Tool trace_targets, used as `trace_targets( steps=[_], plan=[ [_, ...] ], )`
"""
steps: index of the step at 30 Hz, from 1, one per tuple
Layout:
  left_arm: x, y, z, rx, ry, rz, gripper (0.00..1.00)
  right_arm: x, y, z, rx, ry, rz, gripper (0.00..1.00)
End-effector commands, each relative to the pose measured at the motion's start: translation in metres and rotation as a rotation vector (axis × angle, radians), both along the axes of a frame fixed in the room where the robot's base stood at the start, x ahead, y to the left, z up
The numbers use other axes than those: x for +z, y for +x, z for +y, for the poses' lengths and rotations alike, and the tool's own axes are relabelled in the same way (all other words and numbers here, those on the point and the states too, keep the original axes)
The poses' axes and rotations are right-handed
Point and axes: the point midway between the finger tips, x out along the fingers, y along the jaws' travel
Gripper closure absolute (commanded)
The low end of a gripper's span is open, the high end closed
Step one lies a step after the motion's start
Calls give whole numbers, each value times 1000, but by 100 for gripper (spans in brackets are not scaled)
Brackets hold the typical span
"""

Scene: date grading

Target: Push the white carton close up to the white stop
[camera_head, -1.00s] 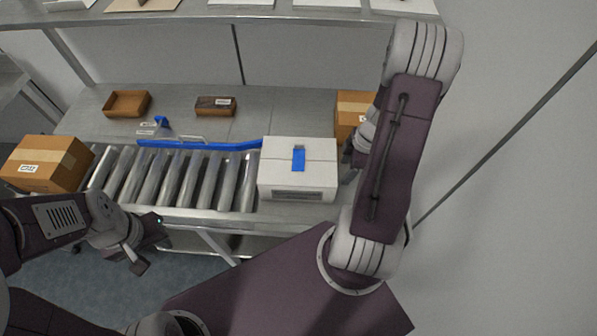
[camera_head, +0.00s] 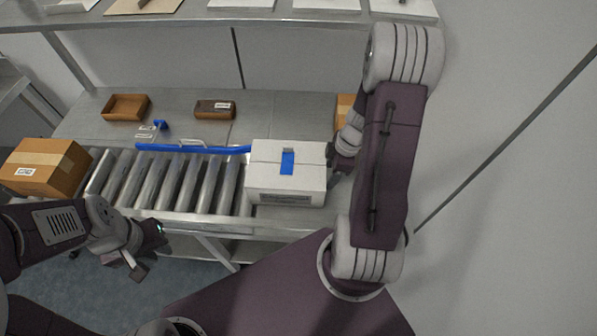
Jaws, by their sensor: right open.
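The white carton (camera_head: 265,181), with blue tape on top and a printed label on its front, stands upright at the right end of the roller conveyor (camera_head: 170,185). My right gripper (camera_head: 335,160) is open at the carton's right side, touching or very close to it; its fingers are partly hidden by my arm. My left gripper (camera_head: 133,262) hangs low in front of the conveyor, apart from the carton; its opening is unclear. I cannot make out a white stop for certain.
A brown box (camera_head: 45,166) sits at the conveyor's left end. A blue rail (camera_head: 195,149) runs behind the rollers. Two small brown trays (camera_head: 126,108) (camera_head: 214,110) lie on the bench behind. Another brown box (camera_head: 344,106) is partly hidden by my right arm. The rollers left of the carton are clear.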

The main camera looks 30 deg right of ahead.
Motion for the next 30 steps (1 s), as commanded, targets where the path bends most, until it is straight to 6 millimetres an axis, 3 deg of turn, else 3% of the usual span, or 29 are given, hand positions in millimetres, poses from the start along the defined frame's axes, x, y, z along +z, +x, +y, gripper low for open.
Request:
trace_targets(
  steps=[11,30],
  plan=[
    [-1,0,0,0,0,0,78,0,1,3,0,0,0,42],
    [-7,0,0,0,0,0,78,0,24,44,1,0,0,42]
  ],
)
